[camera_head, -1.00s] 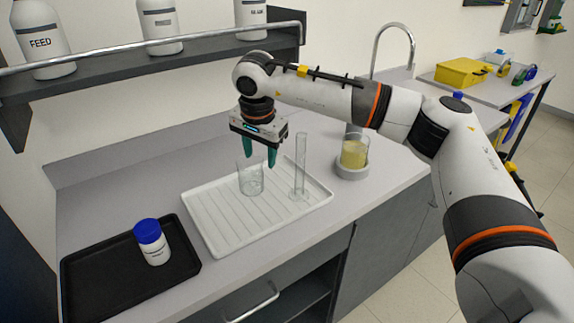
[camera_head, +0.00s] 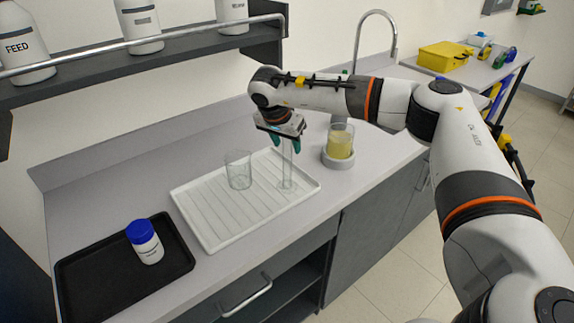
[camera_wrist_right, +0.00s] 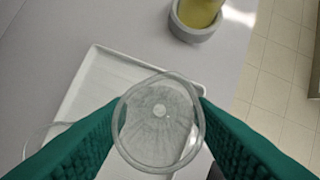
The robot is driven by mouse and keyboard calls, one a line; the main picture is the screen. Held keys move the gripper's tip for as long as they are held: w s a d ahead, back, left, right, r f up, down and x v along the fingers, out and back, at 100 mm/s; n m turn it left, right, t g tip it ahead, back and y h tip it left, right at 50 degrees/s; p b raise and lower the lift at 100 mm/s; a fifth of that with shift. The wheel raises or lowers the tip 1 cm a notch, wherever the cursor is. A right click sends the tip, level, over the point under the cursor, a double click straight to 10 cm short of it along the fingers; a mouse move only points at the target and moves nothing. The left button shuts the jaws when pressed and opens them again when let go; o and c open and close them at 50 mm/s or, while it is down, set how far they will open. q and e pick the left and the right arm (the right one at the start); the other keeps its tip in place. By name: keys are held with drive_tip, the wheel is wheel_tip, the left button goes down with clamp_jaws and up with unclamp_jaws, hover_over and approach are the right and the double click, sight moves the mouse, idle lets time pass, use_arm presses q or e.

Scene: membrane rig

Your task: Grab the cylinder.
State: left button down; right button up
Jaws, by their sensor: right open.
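The clear glass cylinder (camera_head: 287,174) stands upright on the ribbed white tray (camera_head: 215,235), towards its right end. My right gripper (camera_head: 287,145) is open and points down over it. Its green fingers are on either side of the cylinder's upper part. In the right wrist view I look down at the cylinder's round mouth (camera_wrist_right: 158,122), which lies between the two fingers. I cannot tell whether either finger touches the glass. My left gripper is not in view.
A clear beaker (camera_head: 238,171) stands left of the cylinder on the tray. A beaker of yellow liquid (camera_head: 340,143) sits in a grey round base (camera_head: 338,161) to the right. A blue-capped bottle (camera_head: 145,243) stands on a black tray (camera_head: 85,284). A shelf rail (camera_head: 150,40) runs behind.

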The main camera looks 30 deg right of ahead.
drive_tip(key=shift+x, duration=1)
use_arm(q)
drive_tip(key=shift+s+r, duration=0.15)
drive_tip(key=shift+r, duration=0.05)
use_arm(e)
drive_tip(key=shift+a, duration=0.1)
drive_tip(key=shift+c, duration=0.5)
clamp_jaws()
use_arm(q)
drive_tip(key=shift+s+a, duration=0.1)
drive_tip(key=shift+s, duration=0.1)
use_arm(e)
drive_tip(key=shift+r, duration=0.15)
